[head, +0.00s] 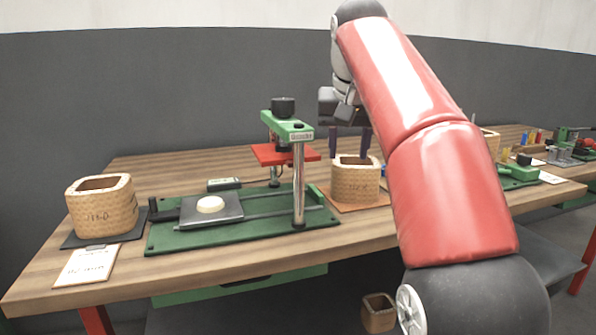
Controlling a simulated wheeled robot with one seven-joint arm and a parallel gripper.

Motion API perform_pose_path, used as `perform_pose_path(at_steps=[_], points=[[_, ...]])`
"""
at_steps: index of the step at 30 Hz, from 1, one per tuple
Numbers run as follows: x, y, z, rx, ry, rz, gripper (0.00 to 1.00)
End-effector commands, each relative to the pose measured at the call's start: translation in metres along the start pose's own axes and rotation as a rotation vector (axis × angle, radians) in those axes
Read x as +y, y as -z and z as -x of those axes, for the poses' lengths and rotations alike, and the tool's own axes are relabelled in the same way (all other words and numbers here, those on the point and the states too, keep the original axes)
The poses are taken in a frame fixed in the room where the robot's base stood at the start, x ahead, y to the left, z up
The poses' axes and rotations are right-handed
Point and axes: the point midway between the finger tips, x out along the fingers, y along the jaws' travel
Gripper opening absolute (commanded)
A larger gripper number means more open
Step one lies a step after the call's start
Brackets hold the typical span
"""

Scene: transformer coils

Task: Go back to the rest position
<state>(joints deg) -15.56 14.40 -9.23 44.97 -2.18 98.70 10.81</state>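My gripper (349,142) points down above a wood-coloured coil (355,185) in the middle of the table. Its two dark fingers are spread apart, with a gap between them. The fingertips are close to the coil's top rim; I cannot tell whether they touch it or stand behind or above it. Nothing shows between the fingers. My red arm covers the area to the right of the coil and part of the gripper's mount.
A green press (290,135) with a sliding plate (212,208) stands left of the gripper. Another coil (102,207) sits on a dark mat at the far left, by a label card (86,265). A coil (378,312) lies below the table. More tools (563,150) stand at right.

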Motion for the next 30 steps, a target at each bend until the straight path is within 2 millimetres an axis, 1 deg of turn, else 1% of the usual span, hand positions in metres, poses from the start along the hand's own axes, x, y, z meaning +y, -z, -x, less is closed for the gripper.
perform_pose_path(at_steps=[11,16,20,23,26,27,29,30], points=[[0.016,-0.017,-0.001,0.005,0.014,0.0,0.4],[0.026,-0.034,-0.004,0.009,0.025,0.002,0.4],[0.036,-0.053,-0.008,0.015,0.035,0.006,0.4],[0.045,-0.075,-0.014,0.021,0.043,0.009,0.4],[0.054,-0.108,-0.025,0.033,0.053,0.017,0.4],[0.059,-0.124,-0.031,0.037,0.055,0.019,0.4],[0.063,-0.149,-0.042,0.046,0.059,0.026,0.4],[0.066,-0.167,-0.05,0.051,0.06,0.031,0.4]])
